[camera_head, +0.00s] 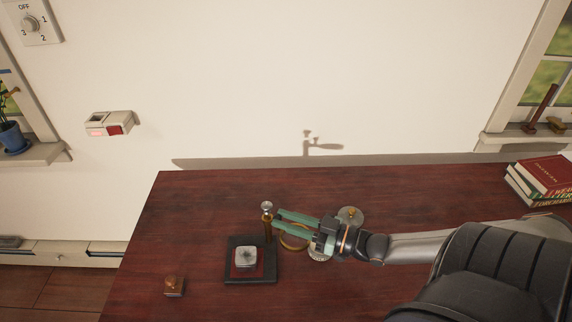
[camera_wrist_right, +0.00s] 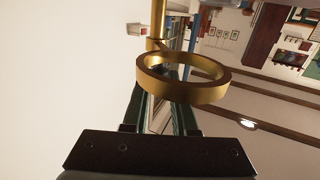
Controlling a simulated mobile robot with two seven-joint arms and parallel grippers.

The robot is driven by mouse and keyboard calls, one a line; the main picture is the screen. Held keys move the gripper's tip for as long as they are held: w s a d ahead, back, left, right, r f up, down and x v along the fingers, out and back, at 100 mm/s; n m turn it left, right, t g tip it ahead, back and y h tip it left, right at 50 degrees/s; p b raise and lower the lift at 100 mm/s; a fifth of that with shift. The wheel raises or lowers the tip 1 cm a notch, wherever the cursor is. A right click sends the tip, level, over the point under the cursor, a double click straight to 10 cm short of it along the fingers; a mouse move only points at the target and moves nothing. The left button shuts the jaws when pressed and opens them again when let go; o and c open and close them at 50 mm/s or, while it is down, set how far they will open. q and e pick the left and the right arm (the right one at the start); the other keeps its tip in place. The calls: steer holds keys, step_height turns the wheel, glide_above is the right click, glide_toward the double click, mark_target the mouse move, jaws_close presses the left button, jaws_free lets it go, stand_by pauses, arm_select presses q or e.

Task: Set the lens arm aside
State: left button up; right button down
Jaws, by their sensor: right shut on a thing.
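The lens arm (camera_head: 295,242) shows as a brass ring beside the green fingers of my right gripper (camera_head: 279,220). In the right wrist view the ring of the lens arm (camera_wrist_right: 185,88) is large and close, joined to a brass rod at its top. My right gripper is shut on the lens arm; the exact contact is partly hidden. A brass post with a pale knob (camera_head: 267,210) stands at the fingertips, over the back edge of a dark square base (camera_head: 236,276). A pale block (camera_head: 246,257) sits on the base's reddish pad. My left gripper is out of view.
A small wooden block (camera_head: 174,286) lies left of the base on the dark red table (camera_head: 205,205). A round piece with a brass knob (camera_head: 351,214) is behind my right wrist. Books (camera_head: 541,178) are stacked at the right. The table's back left is clear.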

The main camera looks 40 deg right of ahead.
steer(key=c, duration=0.7)
jaws_free()
steer(key=p+v, duration=0.2)
steer(key=v, duration=1)
steer(key=shift+s+d, duration=0.1)
steer(key=shift+s, duration=0.15)
